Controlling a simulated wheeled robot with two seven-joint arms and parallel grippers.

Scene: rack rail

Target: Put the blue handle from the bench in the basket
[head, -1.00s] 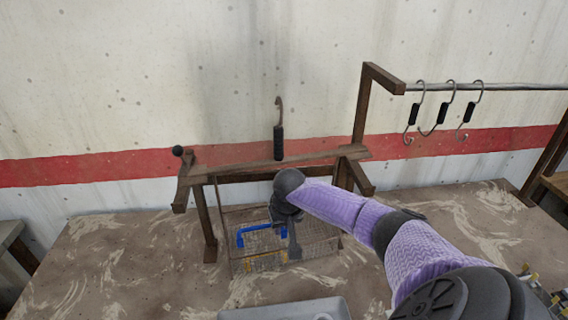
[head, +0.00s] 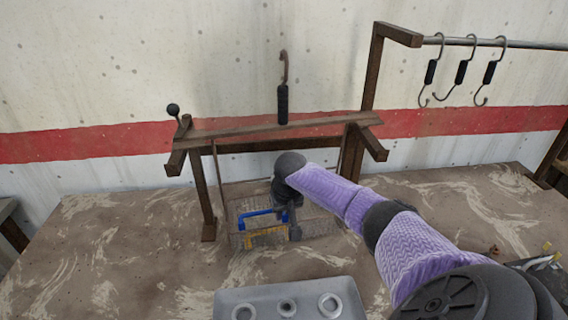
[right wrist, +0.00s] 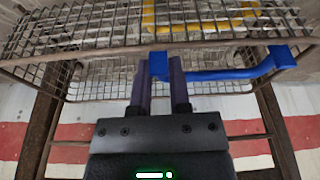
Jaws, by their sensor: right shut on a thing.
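The blue handle (head: 250,213) is a U-shaped bar at the wire basket (head: 318,228) under the wooden rail. My right gripper (head: 293,222) is shut on one end of it. In the right wrist view the fingers (right wrist: 160,85) close on that blue end, and the blue bar (right wrist: 228,75) runs off to the right. It overlaps the basket's rim and mesh (right wrist: 90,45); I cannot tell whether it touches them. A yellow handle (head: 266,231) lies in the basket just below the blue one in the picture. My left gripper is not in view.
The wooden rail (head: 250,133) spans above the basket, with one black-gripped hook (head: 282,105) over it. Several hooks hang from the metal bar (head: 520,43) at right. A grey tray with round holes (head: 308,291) stands in front. The bench (head: 120,250) is clear at left.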

